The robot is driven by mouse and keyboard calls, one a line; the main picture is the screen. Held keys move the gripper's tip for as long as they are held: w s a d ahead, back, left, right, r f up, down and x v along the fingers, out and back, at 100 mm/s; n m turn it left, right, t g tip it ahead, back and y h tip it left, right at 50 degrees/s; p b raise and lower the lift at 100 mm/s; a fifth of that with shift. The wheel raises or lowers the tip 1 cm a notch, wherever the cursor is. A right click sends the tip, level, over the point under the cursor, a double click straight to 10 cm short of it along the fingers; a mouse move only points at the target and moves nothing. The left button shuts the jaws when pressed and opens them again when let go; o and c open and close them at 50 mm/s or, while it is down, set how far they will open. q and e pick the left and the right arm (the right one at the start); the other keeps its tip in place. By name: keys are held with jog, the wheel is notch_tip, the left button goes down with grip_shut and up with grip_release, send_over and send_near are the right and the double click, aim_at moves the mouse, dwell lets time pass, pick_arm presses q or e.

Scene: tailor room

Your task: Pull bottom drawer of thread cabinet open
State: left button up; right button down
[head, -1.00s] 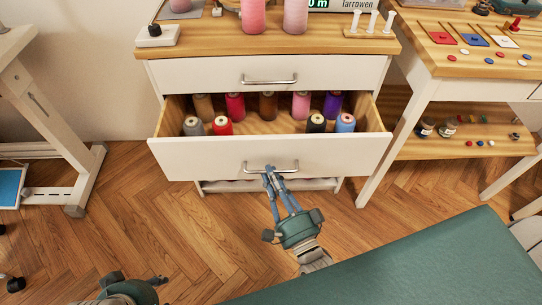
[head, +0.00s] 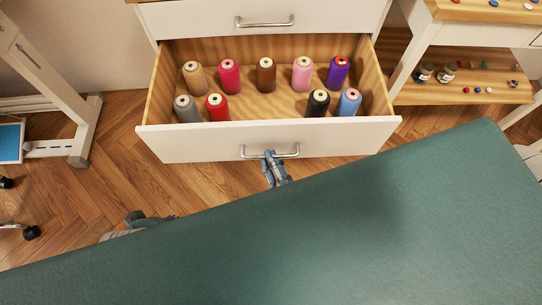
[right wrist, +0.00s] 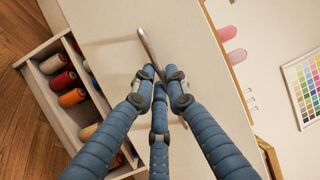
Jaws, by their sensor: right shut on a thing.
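The white thread cabinet (head: 205,20) has its lower drawer (head: 195,147) pulled well out in the head view. Rows of coloured thread spools (head: 266,76) stand upright inside it. My right gripper (head: 270,158) is shut on the drawer's metal handle (head: 248,154), near its middle. In the right wrist view its blue fingers (right wrist: 160,82) close around the handle bar (right wrist: 147,42) against the white front. My left gripper (head: 145,222) shows only in part at the lower left, and its fingers cannot be made out.
A large green surface (head: 330,230) fills the lower head view and hides most of my right arm. The upper drawer with its handle (head: 264,22) is shut. A side table with a low wooden shelf (head: 455,85) stands right. Wood floor (head: 110,190) shows at left.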

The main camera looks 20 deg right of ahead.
jog(key=shift+f, duration=0.1)
jog(key=c, duration=1.7)
grip_release()
jog(key=shift+s, duration=0.15)
jog(key=v, duration=1.1)
jog(key=shift+s+d, duration=0.1)
jog(key=shift+s, duration=0.25)
